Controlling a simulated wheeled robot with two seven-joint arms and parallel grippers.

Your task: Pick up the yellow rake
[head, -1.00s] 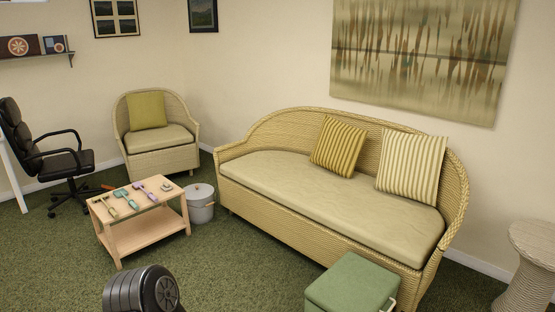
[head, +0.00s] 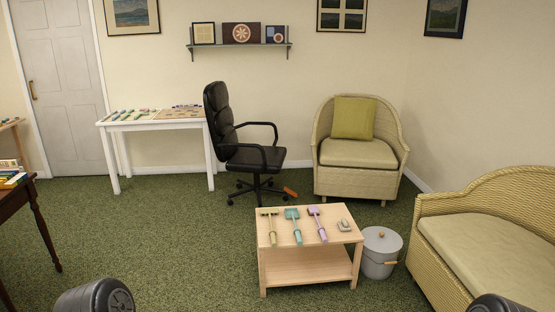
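A low light-wood table (head: 310,251) stands in the middle of the head view. On its top lie several small hand tools. The leftmost, with a yellowish handle and a dark head at its far end, looks like the yellow rake (head: 272,232). Beside it lie a teal tool (head: 295,226) and a purple tool (head: 317,224), all apart from one another. A small greyish object (head: 344,225) lies near the table's right end. Neither gripper is in view; only dark rounded parts of my arms show at the bottom corners.
A grey lidded bin (head: 380,253) stands right of the table. A black office chair (head: 240,140) and a wicker armchair (head: 358,150) stand behind it, a wicker sofa (head: 490,230) at right. An orange object (head: 290,191) lies on the carpet. Carpet left of the table is clear.

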